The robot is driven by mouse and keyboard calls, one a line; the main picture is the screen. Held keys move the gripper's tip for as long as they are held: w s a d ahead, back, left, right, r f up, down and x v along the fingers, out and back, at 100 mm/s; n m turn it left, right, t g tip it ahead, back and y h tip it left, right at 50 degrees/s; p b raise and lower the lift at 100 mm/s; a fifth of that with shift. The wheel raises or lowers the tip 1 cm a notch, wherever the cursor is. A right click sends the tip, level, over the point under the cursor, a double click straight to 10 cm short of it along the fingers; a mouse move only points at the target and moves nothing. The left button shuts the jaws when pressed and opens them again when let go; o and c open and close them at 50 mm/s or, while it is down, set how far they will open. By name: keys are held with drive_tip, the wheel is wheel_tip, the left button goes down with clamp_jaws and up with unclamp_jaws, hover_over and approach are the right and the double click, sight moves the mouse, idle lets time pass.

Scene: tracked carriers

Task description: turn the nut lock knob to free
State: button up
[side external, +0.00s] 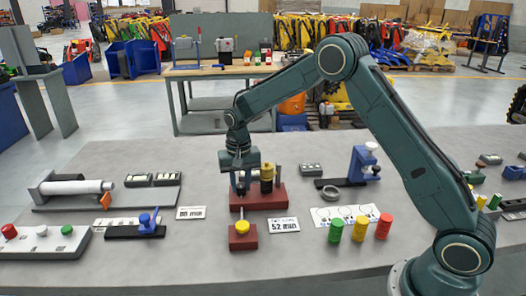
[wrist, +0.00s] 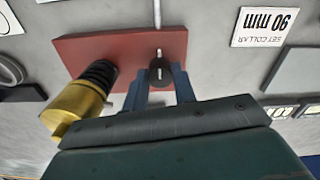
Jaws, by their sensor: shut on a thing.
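A small dark round knob (wrist: 160,70), which I take to be the nut lock knob, sits around a thin pale rod (wrist: 158,18) above a red base (wrist: 120,48) in the wrist view. My gripper (wrist: 160,80) is shut on it, with one blue finger on each side. In the side view my gripper (side external: 240,190) points down over the left part of the red base (side external: 270,200); the knob is hard to make out there. No readable mark shows whether the knob is at locked or free.
A yellow-and-black cylinder (side external: 267,178) stands close right of my gripper and shows in the wrist view (wrist: 78,108). A yellow knob on a red block (side external: 242,228) is in front. A blue stand (side external: 362,163) is farther right.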

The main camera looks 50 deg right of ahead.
sight(241, 186)
drive_tip(key=o, duration=1)
wheel_tip(241, 186, up, 14)
idle(0.4)
idle(0.3)
